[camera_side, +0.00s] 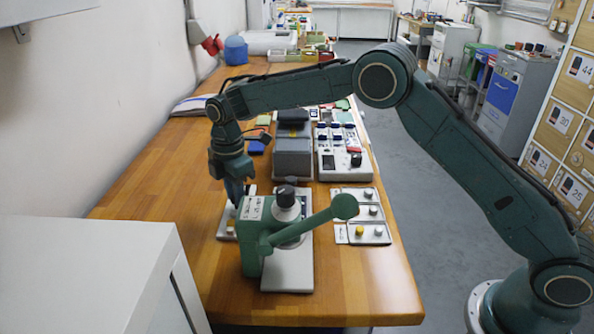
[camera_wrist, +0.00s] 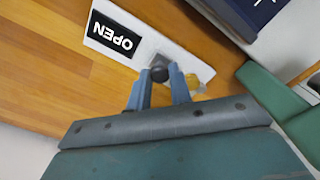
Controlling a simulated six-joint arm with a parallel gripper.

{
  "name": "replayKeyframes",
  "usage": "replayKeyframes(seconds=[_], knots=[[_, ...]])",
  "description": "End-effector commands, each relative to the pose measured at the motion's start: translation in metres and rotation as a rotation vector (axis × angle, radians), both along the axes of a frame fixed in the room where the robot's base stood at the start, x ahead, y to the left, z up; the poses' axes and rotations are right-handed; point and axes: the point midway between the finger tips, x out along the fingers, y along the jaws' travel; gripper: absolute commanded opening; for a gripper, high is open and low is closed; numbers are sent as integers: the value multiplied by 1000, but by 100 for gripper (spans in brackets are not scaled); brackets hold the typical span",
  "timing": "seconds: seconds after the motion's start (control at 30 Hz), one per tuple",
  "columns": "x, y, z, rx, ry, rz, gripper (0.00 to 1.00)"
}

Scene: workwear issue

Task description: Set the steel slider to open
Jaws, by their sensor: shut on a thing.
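The steel slider (camera_wrist: 159,60) sits on a pale base plate (camera_wrist: 186,58), with a dark round knob (camera_wrist: 160,74) on it. A black label reading OPEN (camera_wrist: 114,40) is on the same plate, to the left of the slider in the wrist view. My gripper (camera_wrist: 160,82) has its two blue fingers on either side of the knob and is shut on it. In the side view my gripper (camera_side: 236,203) points down over the plate (camera_side: 226,230), and the slider is hidden there. A yellow part (camera_wrist: 200,92) shows beside the right finger.
A green hand press (camera_side: 252,240) with a long lever (camera_side: 318,218) stands just in front of my gripper. A grey box (camera_side: 293,157), a white switch unit (camera_side: 330,165) and a button panel (camera_side: 347,233) are to the right. Bare wood lies left of the gripper.

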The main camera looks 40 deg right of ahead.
Motion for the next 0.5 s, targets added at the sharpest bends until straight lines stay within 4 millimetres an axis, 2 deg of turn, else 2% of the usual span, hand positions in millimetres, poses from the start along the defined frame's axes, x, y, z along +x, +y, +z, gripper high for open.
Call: replayKeyframes(seconds=[0.13, 0.43, 0.47, 0.5], knots=[[9, -9, 0, 0, -2, -1, 0], [12, -12, 1, 1, -7, -5, 0], [12, -12, 1, 1, -7, -5, 26], [12, -12, 1, 0, -6, -5, 34]])
